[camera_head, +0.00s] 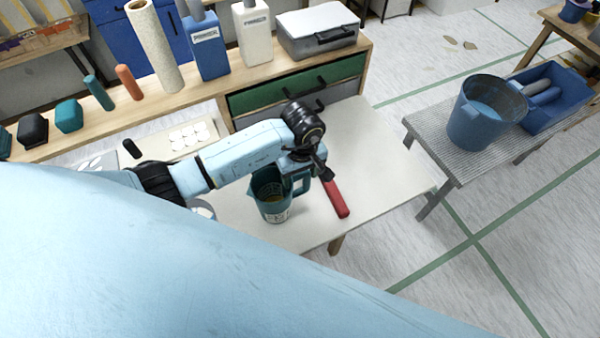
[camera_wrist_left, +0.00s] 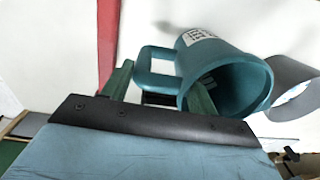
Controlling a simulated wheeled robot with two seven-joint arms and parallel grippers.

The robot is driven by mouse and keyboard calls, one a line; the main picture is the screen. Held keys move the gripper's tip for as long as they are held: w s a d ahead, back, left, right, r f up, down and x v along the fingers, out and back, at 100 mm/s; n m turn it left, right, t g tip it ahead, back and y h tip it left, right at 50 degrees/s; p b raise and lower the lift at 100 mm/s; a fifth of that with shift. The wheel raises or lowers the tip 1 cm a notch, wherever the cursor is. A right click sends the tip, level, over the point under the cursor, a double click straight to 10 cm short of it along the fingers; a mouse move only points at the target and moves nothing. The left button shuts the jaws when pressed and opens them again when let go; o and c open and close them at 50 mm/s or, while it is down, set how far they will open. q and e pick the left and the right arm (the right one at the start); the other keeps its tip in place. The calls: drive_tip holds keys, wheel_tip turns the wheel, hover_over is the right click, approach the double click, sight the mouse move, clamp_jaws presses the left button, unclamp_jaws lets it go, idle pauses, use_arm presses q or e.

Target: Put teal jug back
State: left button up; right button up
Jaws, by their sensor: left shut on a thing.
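The teal jug (camera_head: 270,198) is at the white table, upright, with a pale label low on its side; a little liquid seems to be inside. My left gripper (camera_head: 303,170) is shut on the jug's handle, at the jug's right side. In the left wrist view the jug (camera_wrist_left: 215,65) shows its open mouth and label, and its handle lies between the green fingers of my left gripper (camera_wrist_left: 160,76). I cannot tell whether the jug's base touches the tabletop. My right gripper is not in view.
A red-handled tool (camera_head: 336,197) lies right of the jug. Behind stands a wooden bench (camera_head: 200,103) with bottles, a paper roll (camera_head: 155,45) and a grey case (camera_head: 318,28). A bucket (camera_head: 486,112) and blue tray (camera_head: 552,97) sit on a grey bench. The white table's right part is clear.

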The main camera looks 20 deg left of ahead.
use_arm(q)
drive_tip(key=shift+f, duration=0.2)
drive_tip(key=o, duration=1.6)
drive_tip(key=shift+r, duration=0.15)
wheel_tip(320, 180, up, 12)
drive_tip(key=shift+d+r+b, duration=0.1)
drive_tip(key=shift+d+b, duration=0.05)
drive_tip(key=shift+b, duration=0.3)
